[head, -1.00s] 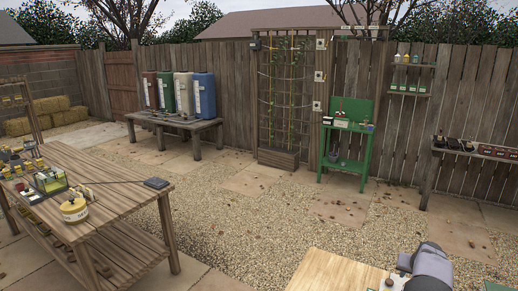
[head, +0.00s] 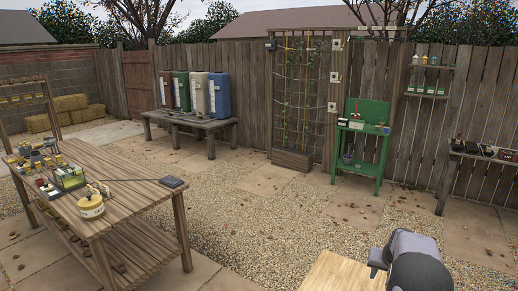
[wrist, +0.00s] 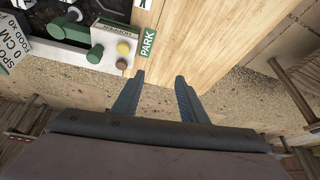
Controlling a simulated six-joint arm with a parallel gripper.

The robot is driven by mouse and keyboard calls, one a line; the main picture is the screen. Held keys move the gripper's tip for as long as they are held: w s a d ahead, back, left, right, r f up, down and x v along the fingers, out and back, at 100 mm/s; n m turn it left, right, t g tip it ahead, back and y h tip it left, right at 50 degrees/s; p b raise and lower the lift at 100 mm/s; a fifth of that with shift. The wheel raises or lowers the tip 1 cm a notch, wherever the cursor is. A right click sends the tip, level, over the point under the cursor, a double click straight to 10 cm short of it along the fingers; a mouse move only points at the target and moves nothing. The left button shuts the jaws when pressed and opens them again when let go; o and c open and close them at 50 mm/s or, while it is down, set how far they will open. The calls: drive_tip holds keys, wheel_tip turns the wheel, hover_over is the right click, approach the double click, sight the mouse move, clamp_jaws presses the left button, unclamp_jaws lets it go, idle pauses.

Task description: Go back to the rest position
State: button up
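My gripper (wrist: 160,75) shows in the wrist view with its two dark fingers apart and nothing between them. The fingertips are over the edge of a pale wooden top (wrist: 205,38), beside a green label reading PARK (wrist: 147,42). In the head view my arm is at the lower right, grey and rounded; the fingers are hidden there. The pale wooden top also shows at the bottom of the head view (head: 343,272).
In the wrist view a white box with yellow and green buttons (wrist: 112,40) and a dark tray are at the upper left. In the head view a slatted workbench (head: 130,212) stands left, a green potting stand (head: 363,165) at the back. Gravel between them is clear.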

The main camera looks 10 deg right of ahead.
drive_tip(key=s+a+r+n+g+y, duration=0.1)
drive_tip(key=s+a+n, duration=0.15)
drive_tip(key=a, duration=0.95)
drive_tip(key=s+a+r+n+y, duration=0.15)
drive_tip(key=s+a, duration=0.25)
drive_tip(key=a, duration=0.7)
drive_tip(key=s+a+f+n+g, duration=0.1)
drive_tip(key=s+a+n+g, duration=0.1)
drive_tip(key=s+a, duration=0.7)
drive_tip(key=s+a+n+g, duration=0.1)
drive_tip(key=s+a, duration=0.6)
drive_tip(key=s, duration=0.4)
wheel_tip(320, 180, down, 20)
drive_tip(key=b, duration=1.9)
drive_tip(key=shift+d+b, duration=0.2)
drive_tip(key=shift+b, duration=0.15)
drive_tip(key=shift+s+r, duration=0.1)
